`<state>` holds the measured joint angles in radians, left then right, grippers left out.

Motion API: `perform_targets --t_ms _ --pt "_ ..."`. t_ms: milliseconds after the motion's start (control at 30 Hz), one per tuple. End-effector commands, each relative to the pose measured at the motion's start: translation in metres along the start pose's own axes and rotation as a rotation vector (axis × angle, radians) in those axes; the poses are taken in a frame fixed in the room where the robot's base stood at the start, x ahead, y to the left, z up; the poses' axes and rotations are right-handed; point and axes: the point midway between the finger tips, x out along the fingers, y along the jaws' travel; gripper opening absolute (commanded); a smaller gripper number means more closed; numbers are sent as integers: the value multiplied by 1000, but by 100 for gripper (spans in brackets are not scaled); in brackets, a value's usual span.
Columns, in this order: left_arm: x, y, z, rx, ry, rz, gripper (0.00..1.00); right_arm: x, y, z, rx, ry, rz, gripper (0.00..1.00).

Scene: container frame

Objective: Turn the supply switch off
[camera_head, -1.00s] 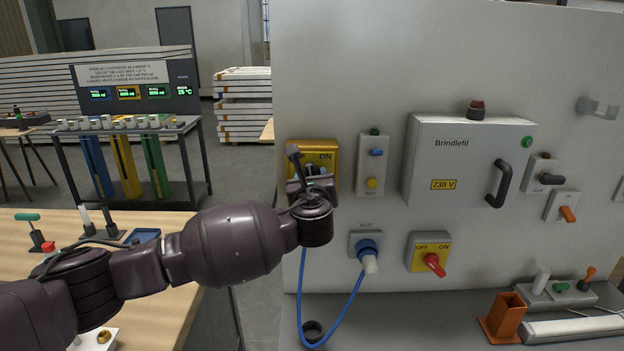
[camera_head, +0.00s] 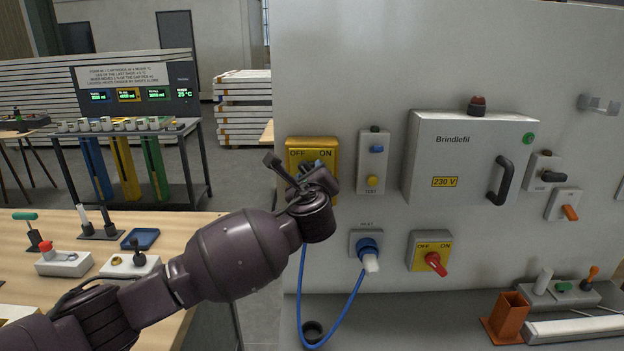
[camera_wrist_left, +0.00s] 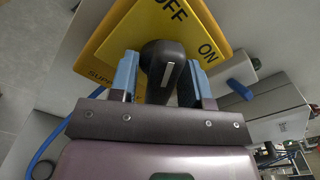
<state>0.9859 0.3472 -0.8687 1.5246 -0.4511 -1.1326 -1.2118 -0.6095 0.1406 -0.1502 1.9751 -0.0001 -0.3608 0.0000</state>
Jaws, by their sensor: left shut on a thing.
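The supply switch is a yellow box (camera_head: 298,145) marked OFF and ON, high on the left of the grey panel. In the left wrist view its plate (camera_wrist_left: 140,30) appears tilted, with part of the word SUPPLY showing. My left gripper (camera_wrist_left: 163,85) is shut on the switch's black knob (camera_wrist_left: 165,58), one blue-grey finger on each side. The white line on the knob runs roughly toward the OFF word in that view. In the head view my left gripper (camera_head: 312,176) hides most of the knob. My right gripper is not in view.
Beside the switch is a grey box (camera_head: 373,160) with blue and yellow buttons. Below are a blue plug (camera_head: 368,250) with a hanging cable and another yellow switch (camera_head: 429,250) with a red knob. A Brindlefil cabinet (camera_head: 468,150) stands out to the right.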

Motion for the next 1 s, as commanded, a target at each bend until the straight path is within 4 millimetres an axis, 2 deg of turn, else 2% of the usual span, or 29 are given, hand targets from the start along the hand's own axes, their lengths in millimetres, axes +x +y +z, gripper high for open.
perform_targets --t_ms 333,867,900,1000 --pt "0 0 0 -144 0 0 20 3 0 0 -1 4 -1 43" --pt "0 0 0 -167 0 0 20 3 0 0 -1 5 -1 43" --pt "0 0 0 -167 0 0 49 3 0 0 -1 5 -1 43" --pt "0 0 0 -167 0 0 49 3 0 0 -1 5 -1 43"
